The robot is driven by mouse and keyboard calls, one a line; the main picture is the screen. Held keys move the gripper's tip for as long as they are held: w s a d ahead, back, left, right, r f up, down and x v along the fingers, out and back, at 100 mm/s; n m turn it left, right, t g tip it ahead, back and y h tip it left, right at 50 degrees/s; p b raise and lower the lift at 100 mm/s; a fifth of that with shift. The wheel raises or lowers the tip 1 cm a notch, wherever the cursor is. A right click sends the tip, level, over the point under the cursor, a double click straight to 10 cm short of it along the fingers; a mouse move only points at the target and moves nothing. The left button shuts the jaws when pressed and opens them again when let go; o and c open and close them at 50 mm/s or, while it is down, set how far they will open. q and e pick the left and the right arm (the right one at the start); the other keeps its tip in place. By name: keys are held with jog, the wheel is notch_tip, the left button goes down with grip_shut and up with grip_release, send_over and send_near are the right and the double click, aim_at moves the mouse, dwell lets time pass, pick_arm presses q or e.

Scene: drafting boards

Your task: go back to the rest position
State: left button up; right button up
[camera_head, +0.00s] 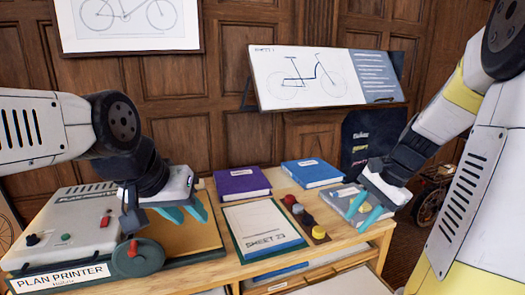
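My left gripper (185,214) hangs at the left over the plan printer (75,235), near its tan plate. Its two teal fingers are apart, with nothing seen between them. My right gripper (364,217) is at the right, above the table's right part, by a grey-blue book (343,196). Its teal fingers are spread and look empty. Both arms reach forward and down over the wooden table (330,246).
A white sheet on a green board (264,228), a purple book (242,182), a blue book (312,172) and a small strip with coloured knobs (318,232) lie between the grippers. A tilted bicycle drawing board (310,82) stands behind. Wood panelling closes the back.

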jog(key=s+a+r+n+t+h, duration=0.2)
jog(key=s+a+r+n+t, duration=0.2)
jog(key=s+a+r+n, duration=0.5)
jog(key=s+a+n, duration=0.1)
jog(key=s+n, duration=0.1)
jog(key=n, duration=0.1)
jog(key=shift+s+d+r, duration=0.1)
jog(key=shift+s+d, duration=0.05)
